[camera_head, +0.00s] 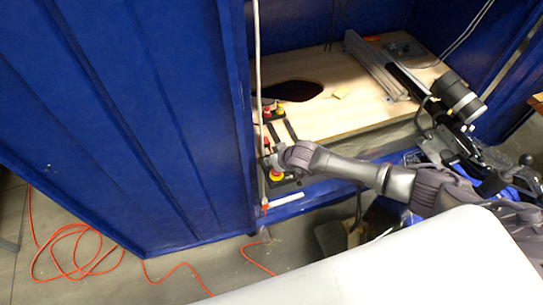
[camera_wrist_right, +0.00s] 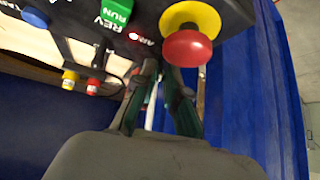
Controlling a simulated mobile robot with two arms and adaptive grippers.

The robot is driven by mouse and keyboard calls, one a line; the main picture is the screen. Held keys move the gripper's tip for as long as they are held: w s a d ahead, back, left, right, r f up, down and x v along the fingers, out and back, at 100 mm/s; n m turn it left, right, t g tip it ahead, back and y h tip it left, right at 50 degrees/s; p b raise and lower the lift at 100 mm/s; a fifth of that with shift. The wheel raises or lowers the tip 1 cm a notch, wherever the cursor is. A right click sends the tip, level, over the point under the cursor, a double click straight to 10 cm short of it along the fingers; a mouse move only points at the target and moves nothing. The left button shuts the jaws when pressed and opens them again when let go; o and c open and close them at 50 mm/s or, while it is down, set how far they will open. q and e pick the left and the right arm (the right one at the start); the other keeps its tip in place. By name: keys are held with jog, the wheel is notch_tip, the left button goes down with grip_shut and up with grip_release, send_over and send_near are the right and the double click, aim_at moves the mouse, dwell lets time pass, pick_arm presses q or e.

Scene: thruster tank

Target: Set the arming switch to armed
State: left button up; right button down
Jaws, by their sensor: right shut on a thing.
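The control box (camera_head: 278,186) sits at the front edge of the blue tank. In the right wrist view, the black box (camera_wrist_right: 233,18) fills the top, with a red light beside a partly readable "ARM" label (camera_wrist_right: 140,38). My right gripper (camera_wrist_right: 160,72) has its fingertips against the box just below that label. It is shut on what appears to be the arming switch, mostly hidden between the fingers, so its position cannot be told. In the head view my right gripper (camera_head: 279,160) reaches the box from the right. My left gripper is not in view.
A red mushroom button (camera_wrist_right: 187,49) on a yellow base is right of the fingers. A green switch (camera_wrist_right: 117,12) marked REV and RUN is to the left. Yellow and red plugs hang lower left. A wooden board (camera_head: 340,105) lies inside the tank; an orange cable (camera_head: 75,232) lies on the floor.

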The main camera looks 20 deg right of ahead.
jog(key=shift+s+f, duration=0.1)
dwell(0.4)
jog(key=c, duration=1.2)
grip_release()
jog(key=v, duration=1.2)
